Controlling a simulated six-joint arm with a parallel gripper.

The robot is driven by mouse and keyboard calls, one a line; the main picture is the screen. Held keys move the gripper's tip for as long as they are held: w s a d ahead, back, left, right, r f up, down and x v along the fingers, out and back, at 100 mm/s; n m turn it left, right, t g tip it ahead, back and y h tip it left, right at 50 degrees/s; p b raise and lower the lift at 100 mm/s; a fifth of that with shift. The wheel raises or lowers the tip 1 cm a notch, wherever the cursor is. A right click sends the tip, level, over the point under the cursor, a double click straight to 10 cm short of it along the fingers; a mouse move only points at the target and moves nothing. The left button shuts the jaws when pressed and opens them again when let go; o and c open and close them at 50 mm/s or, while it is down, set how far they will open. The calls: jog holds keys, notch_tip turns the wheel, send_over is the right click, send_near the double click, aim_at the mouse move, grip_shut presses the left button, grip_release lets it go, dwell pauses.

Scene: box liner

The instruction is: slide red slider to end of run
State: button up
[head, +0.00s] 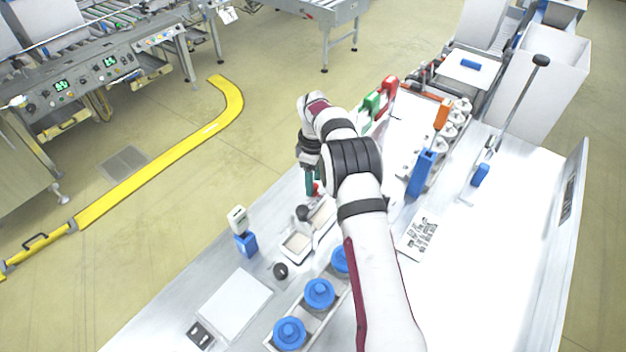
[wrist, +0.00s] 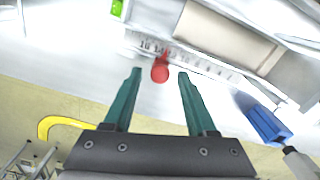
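The red slider (wrist: 160,70) is a small red knob with a pointer, on a white numbered scale strip (wrist: 200,62) in the wrist view. My gripper (wrist: 158,75) is open, with one teal finger on each side of the red knob and a gap to both. Whether the fingertips are level with the knob is hard to tell. In the head view my gripper (head: 312,184) points down over the worktable, and a bit of red shows beside its fingers. My arm hides part of that area.
Shallow trays (head: 297,244) lie near the gripper. A blue block with a pale top (head: 245,243) stands to the left; a blue block (wrist: 262,120) also shows in the wrist view. Blue round knobs (head: 319,293) stand in front. A green handle (head: 371,103) and a red handle (head: 388,88) stand behind.

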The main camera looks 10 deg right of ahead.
notch_tip(320, 180, up, 16)
dwell(0.5)
jog(key=shift+f, duration=0.1)
jog(key=s+a+r+m+y, duration=0.1)
jog(key=s+r+m, duration=0.4)
jog(key=s, duration=0.6)
jog(key=s+r+m, duration=0.4)
jog(key=s+m, duration=0.1)
jog(key=s, duration=0.6)
jog(key=s+f+m, duration=0.3)
jog(key=s, duration=0.7)
jog(key=s+a+f+m, duration=0.1)
jog(key=s+f+m, duration=0.2)
jog(key=s, duration=0.6)
jog(key=shift+s+a+f+m+y, duration=0.25)
jog(key=shift+s+f+m+y, duration=0.15)
jog(key=shift+m, duration=0.4)
